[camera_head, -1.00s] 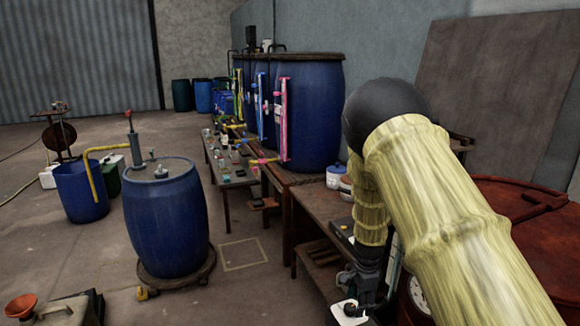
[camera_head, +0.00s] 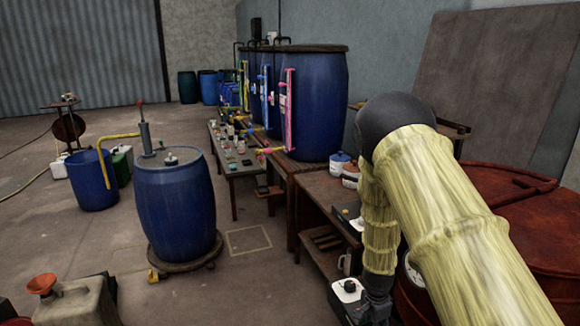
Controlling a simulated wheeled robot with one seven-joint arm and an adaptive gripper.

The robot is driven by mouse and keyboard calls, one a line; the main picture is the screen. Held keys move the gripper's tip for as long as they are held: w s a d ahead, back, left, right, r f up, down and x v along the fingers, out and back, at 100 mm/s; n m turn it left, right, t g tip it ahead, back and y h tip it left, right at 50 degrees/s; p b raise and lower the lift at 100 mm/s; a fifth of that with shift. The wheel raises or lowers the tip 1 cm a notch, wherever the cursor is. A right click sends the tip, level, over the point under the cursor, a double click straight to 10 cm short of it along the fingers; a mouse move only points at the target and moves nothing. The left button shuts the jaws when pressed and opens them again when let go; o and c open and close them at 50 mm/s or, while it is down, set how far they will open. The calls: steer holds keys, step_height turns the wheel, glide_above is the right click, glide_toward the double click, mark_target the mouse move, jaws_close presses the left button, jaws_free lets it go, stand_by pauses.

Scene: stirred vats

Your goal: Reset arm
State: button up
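My arm, in a yellow ribbed sleeve with a dark rounded elbow, reaches in from the lower right in the head view. Its forearm hangs down beside the wooden bench (camera_head: 322,200). My gripper (camera_head: 376,308) is dark and only partly seen at the bottom edge. Its fingertips are cut off or too dark to read, so I cannot tell whether it is open or holds anything. A white container with a black cap (camera_head: 348,288) stands just left of it; I cannot tell whether they touch.
A blue drum (camera_head: 175,205) with a pump stands on a wheeled dolly at left centre. Large blue vats (camera_head: 318,110) line the wall. A red drum (camera_head: 535,225) is close on the right. A jerrycan with an orange funnel (camera_head: 75,303) is at lower left. Floor between is clear.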

steer(key=s+f+n, duration=0.3)
steer(key=s+f, duration=0.1)
steer(key=s, duration=0.5)
steer(key=s+f+n, duration=0.3)
steer(key=s+f, duration=0.2)
steer(key=s, duration=0.5)
steer(key=s+f+n, duration=0.3)
steer(key=s+f, duration=0.1)
steer(key=s, duration=0.5)
steer(key=s+a+n, duration=0.1)
steer(key=s+n, duration=0.1)
steer(key=s, duration=0.4)
steer(key=s+a+r+n+y, duration=0.1)
steer(key=s+n, duration=0.1)
steer(key=s, duration=0.4)
steer(key=shift+s+a+r+n+p, duration=0.2)
steer(key=shift+a+n+p, duration=0.1)
steer(key=shift+n, duration=0.1)
